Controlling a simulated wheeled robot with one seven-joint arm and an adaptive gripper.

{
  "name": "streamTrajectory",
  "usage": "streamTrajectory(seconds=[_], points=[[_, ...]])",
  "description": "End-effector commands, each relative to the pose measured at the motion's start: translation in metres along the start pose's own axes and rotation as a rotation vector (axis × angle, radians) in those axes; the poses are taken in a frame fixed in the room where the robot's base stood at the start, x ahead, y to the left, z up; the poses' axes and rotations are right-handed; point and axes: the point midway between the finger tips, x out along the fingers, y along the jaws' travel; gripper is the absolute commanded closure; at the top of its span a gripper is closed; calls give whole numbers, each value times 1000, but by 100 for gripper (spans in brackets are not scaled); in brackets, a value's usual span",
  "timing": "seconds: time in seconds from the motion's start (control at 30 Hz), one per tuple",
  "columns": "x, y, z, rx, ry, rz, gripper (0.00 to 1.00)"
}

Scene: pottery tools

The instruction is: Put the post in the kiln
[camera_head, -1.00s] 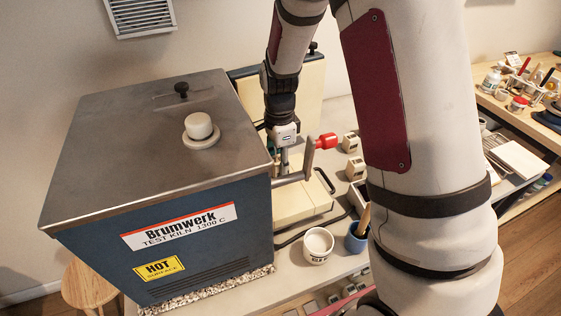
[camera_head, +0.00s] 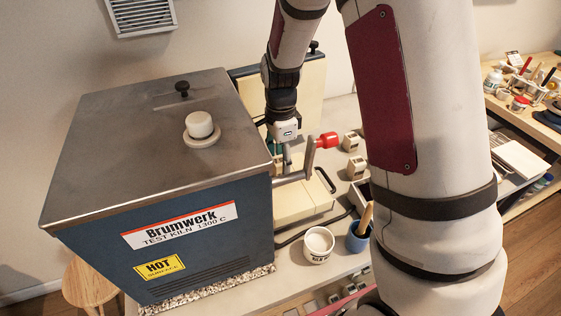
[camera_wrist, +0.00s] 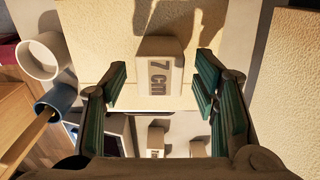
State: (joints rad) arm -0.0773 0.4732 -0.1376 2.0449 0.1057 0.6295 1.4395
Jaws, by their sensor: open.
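The kiln (camera_head: 180,220) is a large blue box with a grey metal top at the left of the head view. A pale block-shaped post (camera_wrist: 158,65) marked "7 cm" is in the middle of the wrist view, by a cream surface. My gripper (camera_wrist: 160,86) is open, with one green-padded finger on each side of the post and gaps between. In the head view my gripper (camera_head: 280,158) is low beside the kiln's right side, partly hidden by it. The kiln's inside is hidden from the head view.
A red-ended grey handle (camera_head: 326,141) stands close by my gripper. Small pale blocks (camera_head: 355,167) stand to the right. A white cup (camera_head: 318,243) and a blue pot (camera_head: 358,238) holding a wooden tool stand in front. A knobbed piece (camera_head: 200,126) sits on the kiln top.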

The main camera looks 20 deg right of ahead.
Motion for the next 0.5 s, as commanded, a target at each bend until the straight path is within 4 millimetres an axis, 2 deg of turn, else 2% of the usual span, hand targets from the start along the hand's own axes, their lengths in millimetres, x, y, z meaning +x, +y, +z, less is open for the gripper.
streamTrajectory(seconds=[0.3, 0.5], points=[[-65, -2, 0, 0, 0, -5, 45], [-94, -1, 0, -1, -1, -3, 45]])
